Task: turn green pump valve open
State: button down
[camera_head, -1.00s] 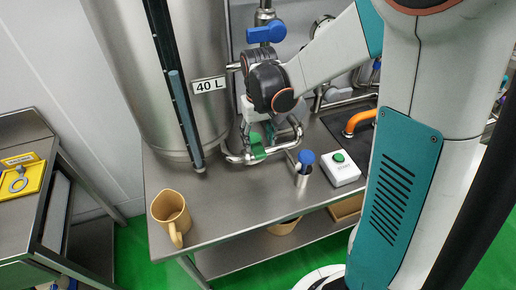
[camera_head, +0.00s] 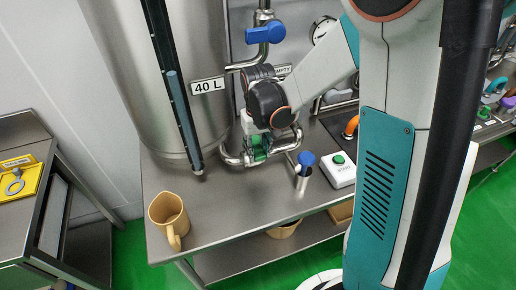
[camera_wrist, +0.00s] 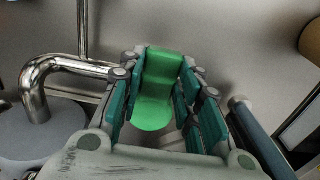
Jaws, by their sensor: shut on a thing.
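The green pump valve handle (camera_wrist: 159,85) stands between the two fingers of my gripper (camera_wrist: 160,95) in the wrist view. The fingers close on it from both sides. In the head view the green valve (camera_head: 259,146) sits low on the steel pipe loop beside the tank, with my gripper (camera_head: 257,140) over it. My wrist hides part of the handle and the fingertips there.
The steel tank (camera_head: 130,60) labelled 40 L stands at the left. A blue valve (camera_head: 265,32) is on the pipe above. A white box with a green button (camera_head: 339,168), a blue-topped tool in a steel cup (camera_head: 302,181) and a tan jug (camera_head: 169,216) stand on the bench.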

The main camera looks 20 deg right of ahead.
jog(key=shift+d, duration=0.15)
jog(key=shift+w+d+n+b, duration=0.35)
jog(key=shift+w+d+n, duration=0.6)
jog(key=shift+n, duration=2.05)
jog(key=shift+w+d+n+b, duration=0.3)
jog(key=shift+w+d+n, duration=0.65)
jog(key=shift+n, duration=2.05)
jog(key=shift+w+d+n+b, duration=0.35)
jog(key=shift+w+d+n, duration=0.6)
jog(key=shift+n, duration=2.05)
jog(key=shift+w+a, duration=0.1)
jog(key=c, duration=1.2)
grip_release()
jog(key=shift+o, duration=0.2)
